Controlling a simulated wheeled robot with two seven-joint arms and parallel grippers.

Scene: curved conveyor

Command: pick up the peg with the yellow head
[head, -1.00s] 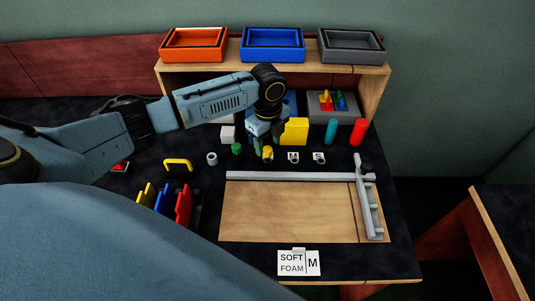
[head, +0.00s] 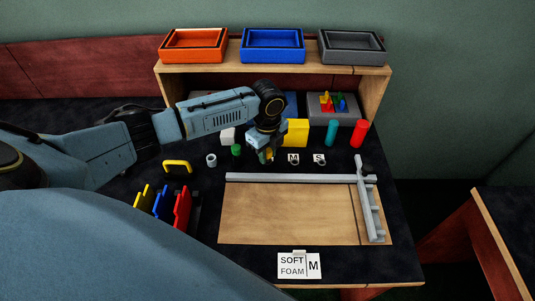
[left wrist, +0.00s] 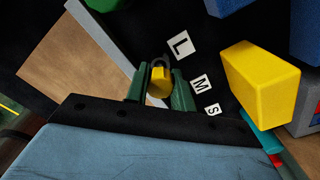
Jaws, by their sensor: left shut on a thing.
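The peg with the yellow head stands on the dark table near the middle; in the head view its yellow head (head: 269,154) shows only in part behind my fingers. In the left wrist view the yellow head (left wrist: 158,84) sits between the two green fingers. My left gripper (head: 265,156) points down over it and is shut on it; it also shows in the left wrist view (left wrist: 158,92). The peg's lower part is hidden, so I cannot tell whether it touches the table. My right gripper is not in view.
A green-headed peg (head: 236,150) stands just left of my gripper. A yellow block (head: 295,132) is close behind right. Tags M (head: 293,158) and S (head: 319,158) lie to the right; tag L (left wrist: 180,44) shows in the wrist view. A grey rail (head: 290,178) runs in front.

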